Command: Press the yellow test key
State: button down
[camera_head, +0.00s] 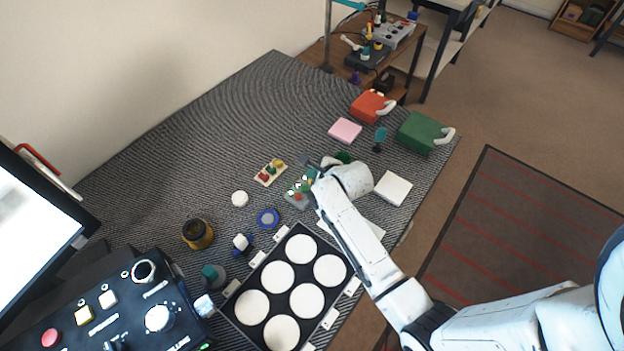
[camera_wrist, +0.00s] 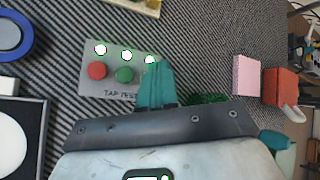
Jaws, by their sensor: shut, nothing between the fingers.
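The grey test panel (camera_head: 292,200) lies on the striped mat, and in the wrist view its label (camera_wrist: 120,94) reads "TAP TEST". In the wrist view it has a red key (camera_wrist: 97,71), a green key (camera_wrist: 124,75) and a row of white round spots above them. The yellow key cannot be made out in the wrist view; my fingers cover the panel's right end. My gripper (camera_wrist: 158,66) is shut and empty, its teal fingertips over that end. In the head view my gripper (camera_head: 311,174) is at the same end. Whether it touches the panel, I cannot tell.
A cream board (camera_head: 265,180) with coloured knobs lies just behind the panel. A black tray (camera_head: 299,287) with white discs is in front. A pink block (camera_head: 345,130), red box (camera_head: 369,107) and green box (camera_head: 418,133) stand toward the back right. The mat at upper left is clear.

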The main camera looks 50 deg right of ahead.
jog(key=shift+r+p, duration=2.25)
jog(key=shift+r, duration=0.25)
jog(key=shift+f, duration=0.1)
jog(key=s+a+n+g+b, duration=0.1)
jog(key=s+a+n, duration=0.2)
jog(key=n, duration=0.1)
jog(key=s+a+f+n+g+y+b, duration=0.1)
jog(key=s+a+n, duration=0.3)
jog(key=n, duration=0.1)
jog(key=s+a+f+n+g+y+b, duration=0.1)
jog(key=s+a+n, duration=0.2)
jog(key=a+n, duration=0.1)
jog(key=shift+s+f+n, duration=0.15)
jog(key=shift+s+n, duration=0.1)
jog(key=shift+n, duration=0.25)
jog(key=s+a+r+n+g+b, duration=0.1)
jog(key=s+n+g, duration=0.1)
jog(key=s+n, duration=0.5)
jog(key=s+a+r+n+g+b, duration=0.1)
jog(key=s+a+n+g, duration=0.1)
jog(key=s+n, duration=0.6)
jog(key=shift+a+r+n+g, duration=0.3)
jog(key=shift+g, duration=0.1)
